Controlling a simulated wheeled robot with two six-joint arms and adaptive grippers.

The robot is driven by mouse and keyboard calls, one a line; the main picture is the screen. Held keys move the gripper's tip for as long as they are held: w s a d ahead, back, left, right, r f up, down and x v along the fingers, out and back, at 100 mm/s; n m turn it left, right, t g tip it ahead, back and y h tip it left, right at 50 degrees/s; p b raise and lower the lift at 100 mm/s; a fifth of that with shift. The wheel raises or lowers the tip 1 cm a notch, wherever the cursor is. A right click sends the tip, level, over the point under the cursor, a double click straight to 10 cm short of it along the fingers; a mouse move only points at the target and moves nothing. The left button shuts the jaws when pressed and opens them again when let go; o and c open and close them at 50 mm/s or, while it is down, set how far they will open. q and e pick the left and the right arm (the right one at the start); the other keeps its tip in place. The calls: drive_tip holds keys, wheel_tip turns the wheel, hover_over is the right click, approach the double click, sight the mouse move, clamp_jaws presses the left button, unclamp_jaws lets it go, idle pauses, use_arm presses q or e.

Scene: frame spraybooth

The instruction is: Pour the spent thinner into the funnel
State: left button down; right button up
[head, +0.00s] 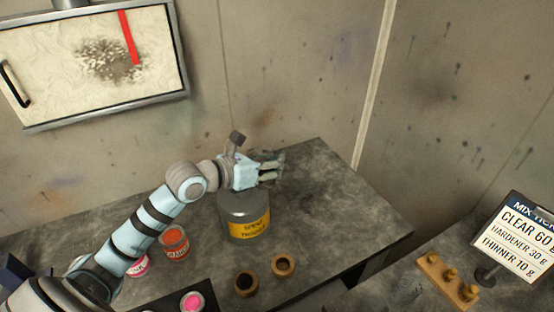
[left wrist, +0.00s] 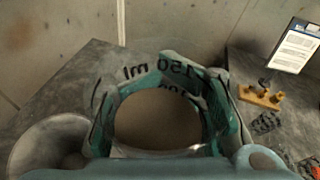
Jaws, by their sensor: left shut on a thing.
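A grey can (head: 244,214) with a yellow label reading "SPENT THINNER" stands on the dark bench. My left gripper (head: 270,170) is above the can's right side, shut on a clear cup. In the left wrist view the cup (left wrist: 158,120) has "150 ml" marks on its wall and sits between the fingers. Its round inside looks brownish; I cannot tell whether that is liquid. A rounded grey shape (left wrist: 45,145) shows at the lower left there, apparently the can's top or the funnel. I cannot make out a separate funnel in the head view. My right gripper is out of view.
An orange jar (head: 175,243) stands left of the can, near my arm, and a pink one (head: 192,301) in front. Two small brown rings (head: 283,265) (head: 246,283) lie in front of the can. A wooden peg block (head: 448,281) and ticket sign (head: 521,240) stand right.

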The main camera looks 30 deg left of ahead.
use_arm(q)
drive_tip(key=shift+w+a+f+n+h+b, duration=0.1)
drive_tip(key=shift+a+f+n+h+b, duration=0.45)
drive_tip(key=shift+n, duration=0.4)
drive_tip(key=shift+w+a+f+n+h+b, duration=0.1)
drive_tip(key=shift+a+f+n+h+b, duration=0.3)
drive_tip(key=shift+a+f+n, duration=0.4)
drive_tip(key=shift+d+r+n, duration=0.15)
drive_tip(key=shift+d+n, duration=0.05)
drive_tip(key=shift+n, duration=0.05)
drive_tip(key=shift+d+n+h, duration=0.1)
drive_tip(key=shift+n+h, duration=0.15)
drive_tip(key=shift+n, duration=0.15)
drive_tip(key=shift+f+n, duration=0.2)
drive_tip(key=shift+n, duration=0.2)
drive_tip(key=shift+d+n+h, duration=0.1)
drive_tip(key=shift+n+h, duration=0.3)
drive_tip(key=shift+n, duration=0.1)
